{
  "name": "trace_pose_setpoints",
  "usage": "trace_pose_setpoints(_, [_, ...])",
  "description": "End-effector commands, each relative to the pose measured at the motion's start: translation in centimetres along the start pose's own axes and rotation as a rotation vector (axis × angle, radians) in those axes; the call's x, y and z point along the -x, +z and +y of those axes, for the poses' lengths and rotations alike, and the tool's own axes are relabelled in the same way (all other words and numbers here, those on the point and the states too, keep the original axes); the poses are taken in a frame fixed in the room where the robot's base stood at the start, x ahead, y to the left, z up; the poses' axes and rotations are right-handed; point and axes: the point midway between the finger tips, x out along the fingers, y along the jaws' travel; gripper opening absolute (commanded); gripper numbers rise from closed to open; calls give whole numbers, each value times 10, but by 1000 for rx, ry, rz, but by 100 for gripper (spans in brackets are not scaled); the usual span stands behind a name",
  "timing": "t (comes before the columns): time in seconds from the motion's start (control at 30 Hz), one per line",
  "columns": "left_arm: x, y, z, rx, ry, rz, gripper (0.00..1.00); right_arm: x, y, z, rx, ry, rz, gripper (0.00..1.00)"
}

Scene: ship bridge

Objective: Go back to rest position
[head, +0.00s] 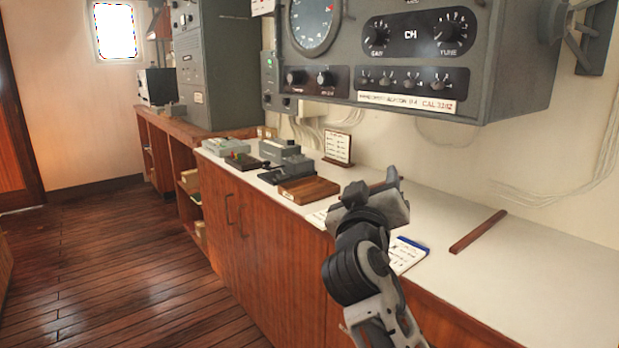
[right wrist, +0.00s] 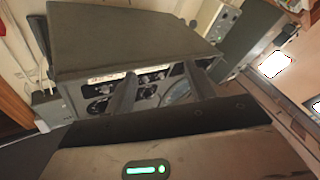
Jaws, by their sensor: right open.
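My right gripper (head: 391,190) is raised over the front part of the white counter (head: 545,262) in the head view. Its jaws are open and nothing shows between them. In the right wrist view its two dark fingers (right wrist: 158,92) stand apart, with the grey radio set (right wrist: 130,35) beyond them. My left gripper is not in view.
The large radio set (head: 415,55) hangs on the wall above the counter. Wooden floor (head: 110,260) is clear at left.

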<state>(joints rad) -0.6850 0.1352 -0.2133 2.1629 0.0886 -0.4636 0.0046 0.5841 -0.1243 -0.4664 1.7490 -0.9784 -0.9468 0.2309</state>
Motion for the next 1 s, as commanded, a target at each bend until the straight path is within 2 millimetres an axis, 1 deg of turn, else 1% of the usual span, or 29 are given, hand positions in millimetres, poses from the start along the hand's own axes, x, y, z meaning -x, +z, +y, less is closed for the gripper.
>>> trace_pose_setpoints(0.03, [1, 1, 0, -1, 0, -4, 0, 10, 38, -17, -8, -75, -50, 55])
trace_pose_setpoints(0.07, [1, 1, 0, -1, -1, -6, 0, 17, 59, -27, -17, -119, -77, 55])
trace_pose_setpoints(0.1, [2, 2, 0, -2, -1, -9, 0, 28, 85, -38, -31, -176, -110, 55])
trace_pose_setpoints(0.17, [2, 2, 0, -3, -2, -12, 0, 48, 124, -54, -58, -258, -161, 55])
trace_pose_setpoints(0.2, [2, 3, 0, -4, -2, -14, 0, 64, 148, -63, -79, -312, -195, 55])
trace_pose_setpoints(0.27, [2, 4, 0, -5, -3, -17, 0, 91, 184, -74, -115, -388, -247, 55])
trace_pose_setpoints(0.3, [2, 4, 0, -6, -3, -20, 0, 112, 206, -80, -143, -437, -282, 55])
trace_pose_setpoints(0.37, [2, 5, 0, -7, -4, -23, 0, 146, 237, -86, -188, -505, -336, 55])
trace_pose_setpoints(0.4, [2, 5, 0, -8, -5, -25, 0, 170, 256, -88, -222, -547, -373, 55])
trace_pose_setpoints(0.47, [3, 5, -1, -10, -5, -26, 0, 206, 279, -88, -275, -602, -426, 55])
trace_pose_setpoints(0.5, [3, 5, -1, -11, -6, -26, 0, 228, 292, -86, -310, -631, -458, 55])
trace_pose_setpoints(0.6, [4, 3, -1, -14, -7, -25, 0, 276, 313, -79, -388, -684, -526, 55])
trace_pose_setpoints(0.7, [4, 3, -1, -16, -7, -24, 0, 309, 324, -71, -445, -712, -574, 55])
trace_pose_setpoints(0.8, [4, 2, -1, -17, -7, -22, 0, 326, 328, -66, -480, -724, -600, 55])
trace_pose_setpoints(0.83, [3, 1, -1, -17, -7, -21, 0, 329, 328, -65, -486, -726, -604, 55])
trace_pose_setpoints(1.0, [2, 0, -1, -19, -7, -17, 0, 332, 329, -65, -495, -728, -609, 55])
